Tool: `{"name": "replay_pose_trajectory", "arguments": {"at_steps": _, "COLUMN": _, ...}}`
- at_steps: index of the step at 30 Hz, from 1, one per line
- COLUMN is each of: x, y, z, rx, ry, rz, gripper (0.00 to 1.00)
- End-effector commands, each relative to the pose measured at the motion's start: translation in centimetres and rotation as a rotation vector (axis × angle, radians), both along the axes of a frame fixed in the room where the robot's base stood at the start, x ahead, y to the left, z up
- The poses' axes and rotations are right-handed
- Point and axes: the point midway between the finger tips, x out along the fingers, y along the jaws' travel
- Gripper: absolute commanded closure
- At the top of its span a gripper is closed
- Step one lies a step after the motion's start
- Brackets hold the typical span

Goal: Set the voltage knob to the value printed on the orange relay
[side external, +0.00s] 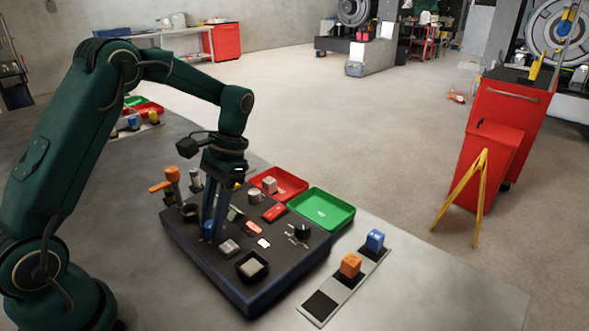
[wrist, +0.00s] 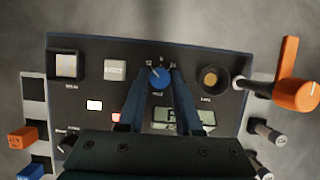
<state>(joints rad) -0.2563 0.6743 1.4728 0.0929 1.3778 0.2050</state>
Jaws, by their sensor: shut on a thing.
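A blue knob (wrist: 160,80) sits on the dark panel (wrist: 90,45), with small white scale marks around its upper side. A pale pointer mark on it seems to lean to the upper left; the exact setting is too small to read. My gripper (wrist: 160,75) is shut on the blue knob, one finger on each side. In the side view my gripper (side external: 210,232) reaches straight down to the panel and partly hides the knob (side external: 208,227). The orange relay (side external: 350,264) stands on a grey strip right of the panel; it also shows in the wrist view (wrist: 22,138). Its white print is unreadable.
A blue relay (side external: 374,240) stands behind the orange one on the strip (side external: 322,308), which has an empty dark square in front. A green tray (side external: 322,209) and a red tray (side external: 279,182) lie behind the panel. An orange-handled lever (side external: 165,182) and grey posts rise at its left.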

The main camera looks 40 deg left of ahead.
Motion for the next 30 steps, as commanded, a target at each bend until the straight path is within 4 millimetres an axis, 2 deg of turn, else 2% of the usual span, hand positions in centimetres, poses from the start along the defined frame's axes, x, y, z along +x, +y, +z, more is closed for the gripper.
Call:
{"name": "replay_pose_trajectory", "arguments": {"at_steps": 7, "x": 0.0, "y": 0.0, "z": 0.1, "rx": 0.0, "ry": -0.001, "rz": 0.002, "gripper": 1.0}}
{"name": "replay_pose_trajectory", "arguments": {"at_steps": 8, "x": 0.0, "y": 0.0, "z": 0.1, "rx": 0.0, "ry": -0.001, "rz": 0.002, "gripper": 0.63}}
{"name": "replay_pose_trajectory", "arguments": {"at_steps": 9, "x": 0.0, "y": 0.0, "z": 0.1, "rx": -0.001, "ry": -0.001, "rz": 0.001, "gripper": 0.47}}
{"name": "replay_pose_trajectory", "arguments": {"at_steps": 10, "x": 0.0, "y": 0.0, "z": 0.1, "rx": -0.001, "ry": -0.001, "rz": 0.001, "gripper": 0.36}}
{"name": "replay_pose_trajectory", "arguments": {"at_steps": 21, "x": 0.1, "y": 0.0, "z": 0.2, "rx": 0.0, "ry": -0.001, "rz": 0.0, "gripper": 0.36}}
{"name": "replay_pose_trajectory", "arguments": {"at_steps": 30, "x": 1.4, "y": 0.0, "z": 3.0, "rx": 0.001, "ry": -0.005, "rz": 0.0, "gripper": 0.36}}
